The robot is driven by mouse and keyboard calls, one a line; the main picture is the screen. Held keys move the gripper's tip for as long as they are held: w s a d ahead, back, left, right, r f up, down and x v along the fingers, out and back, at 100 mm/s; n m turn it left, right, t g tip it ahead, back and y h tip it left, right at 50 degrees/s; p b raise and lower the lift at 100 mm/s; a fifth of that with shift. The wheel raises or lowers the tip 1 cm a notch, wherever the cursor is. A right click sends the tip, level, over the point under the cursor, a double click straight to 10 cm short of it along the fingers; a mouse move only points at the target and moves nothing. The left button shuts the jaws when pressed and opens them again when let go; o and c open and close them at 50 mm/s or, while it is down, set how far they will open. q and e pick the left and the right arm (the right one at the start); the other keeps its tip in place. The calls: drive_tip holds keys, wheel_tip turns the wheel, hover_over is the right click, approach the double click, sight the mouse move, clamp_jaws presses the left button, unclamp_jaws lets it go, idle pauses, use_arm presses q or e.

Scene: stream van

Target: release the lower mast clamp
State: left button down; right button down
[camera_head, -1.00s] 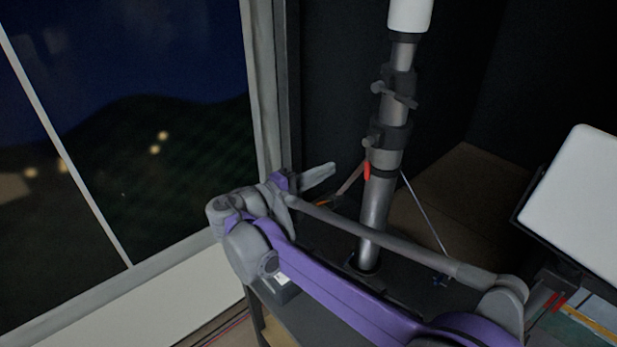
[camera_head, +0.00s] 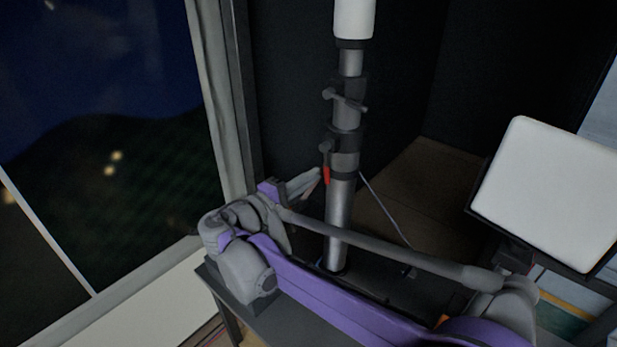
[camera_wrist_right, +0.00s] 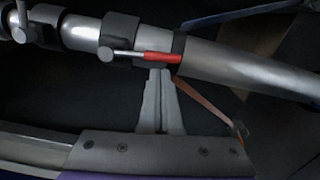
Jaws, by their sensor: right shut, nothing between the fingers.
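The grey telescopic mast (camera_head: 340,220) stands upright in the head view. The lower mast clamp (camera_head: 345,143) is a dark collar with a knob and a lever with a red grip (camera_head: 326,174), which hangs down along the mast. In the right wrist view the lower clamp (camera_wrist_right: 119,34) and its red grip (camera_wrist_right: 162,58) show clearly. My right gripper (camera_head: 316,176) is shut and empty, just left of the red grip. In the wrist view its fingertips (camera_wrist_right: 160,74) end right at the grip; I cannot tell if they touch it. My left gripper is not in view.
An upper clamp (camera_head: 346,97) sits higher on the mast. A white panel (camera_head: 550,190) stands at the right. A window (camera_head: 100,150) is at the left. A thin orange-brown strap or brace (camera_wrist_right: 208,102) runs off the mast near my fingers.

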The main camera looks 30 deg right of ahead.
drive_tip(key=shift+s+d+f+n, duration=0.15)
drive_tip(key=shift+s+n, duration=0.25)
drive_tip(key=shift+n, duration=0.3)
drive_tip(key=shift+s+d+n+b, duration=0.3)
drive_tip(key=shift+s+n, duration=0.4)
drive_tip(key=shift+n, duration=0.5)
drive_tip(key=s+d+r+n, duration=0.1)
drive_tip(key=s+r+n, duration=0.3)
drive_tip(key=n, duration=0.6)
drive_tip(key=shift+s+d+t+p, duration=0.3)
drive_tip(key=shift+s+d+t, duration=0.1)
drive_tip(key=shift+s, duration=0.15)
drive_tip(key=shift+r, duration=0.1)
